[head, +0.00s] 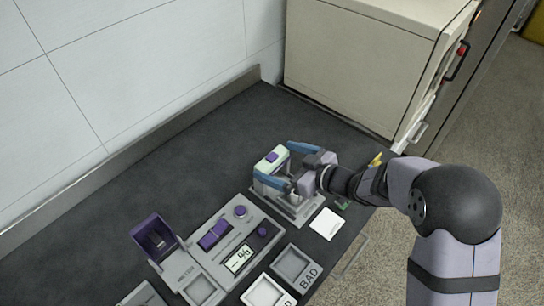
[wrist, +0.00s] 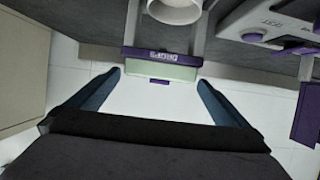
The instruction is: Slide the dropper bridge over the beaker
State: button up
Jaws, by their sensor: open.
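The dropper bridge (head: 271,158) has a pale top with a purple button and stands over a grey base on the dark bench. In the wrist view the bridge (wrist: 161,69) shows a pale green face and a purple labelled strip. My gripper (head: 273,160) is open, with its blue fingers on either side of the bridge. In the wrist view my gripper (wrist: 159,79) has visible gaps between both fingers and the pale block. A whitish round vessel (wrist: 175,9), seemingly the beaker, is cut off at the top edge. I cannot make it out in the head view.
A grey meter (head: 238,245) with a display and a raised purple lid (head: 154,237) stands at the front left. A tray marked BAD (head: 295,267) and a white square (head: 327,223) lie nearby. The bench (head: 190,160) is clear behind the meter. A cream cabinet (head: 360,65) stands behind.

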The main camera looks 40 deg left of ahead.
aim_at(275, 160)
jog(key=shift+x, duration=1.7)
jog(key=shift+c, duration=0.6)
jog(key=c, duration=1.2)
jog(key=d+p, duration=0.2)
jog(key=d, duration=0.7)
jog(key=shift+d+f, duration=0.1)
jog(key=shift+d, duration=0.05)
jog(key=shift+c, duration=0.2)
jog(key=o, duration=1.3)
jog(key=shift+o, duration=0.3)
jog(key=shift+d, duration=0.15)
